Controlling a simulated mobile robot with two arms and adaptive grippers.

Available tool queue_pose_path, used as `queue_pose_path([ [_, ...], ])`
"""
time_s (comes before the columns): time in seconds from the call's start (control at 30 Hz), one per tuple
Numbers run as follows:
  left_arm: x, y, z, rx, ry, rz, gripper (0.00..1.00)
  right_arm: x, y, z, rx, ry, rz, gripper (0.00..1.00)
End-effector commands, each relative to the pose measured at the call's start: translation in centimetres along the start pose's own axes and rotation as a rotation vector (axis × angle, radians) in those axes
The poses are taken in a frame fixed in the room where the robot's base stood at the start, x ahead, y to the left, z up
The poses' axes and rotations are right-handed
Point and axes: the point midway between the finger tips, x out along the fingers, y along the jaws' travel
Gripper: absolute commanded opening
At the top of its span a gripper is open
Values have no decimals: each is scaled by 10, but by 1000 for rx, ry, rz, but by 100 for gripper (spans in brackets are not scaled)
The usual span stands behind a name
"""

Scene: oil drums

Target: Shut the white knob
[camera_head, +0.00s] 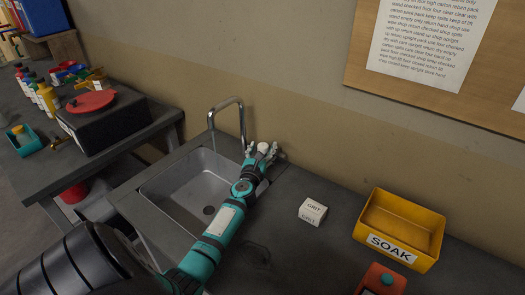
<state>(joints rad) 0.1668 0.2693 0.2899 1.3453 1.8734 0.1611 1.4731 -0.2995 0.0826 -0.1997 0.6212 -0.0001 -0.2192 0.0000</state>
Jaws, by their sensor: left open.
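The white knob (263,147) is beside the metal tap (241,112), at the back right of the sink (158,187). My left gripper (262,153) is at the knob, with its open fingers on either side of it. The lower part of the knob is hidden by the gripper, and I cannot tell whether the fingers touch it. A thin pale streak below the spout may be water, but it is too faint to be sure. My right gripper is not in view.
On the counter to the right are a white GRIT box (312,211), a yellow SOAK bin (398,229) and a red item (380,281). A left bench holds a black box with a red disc (91,101) and several bottles. The wall stands close behind the tap.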

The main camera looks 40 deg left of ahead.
Motion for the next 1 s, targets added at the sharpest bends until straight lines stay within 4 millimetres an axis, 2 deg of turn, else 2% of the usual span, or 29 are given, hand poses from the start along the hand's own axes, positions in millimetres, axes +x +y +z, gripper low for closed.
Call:
queue_pose_path([
  [0.27, 1, 0, 0, 1, 0, 0, 60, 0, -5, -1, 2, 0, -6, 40],
  [0.7, 1, 0, 0, 1, 0, 0, 3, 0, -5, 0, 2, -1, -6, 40],
  [1.0, 1, 2, 0, 4, 0, -44, 3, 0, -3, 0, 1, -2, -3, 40],
])
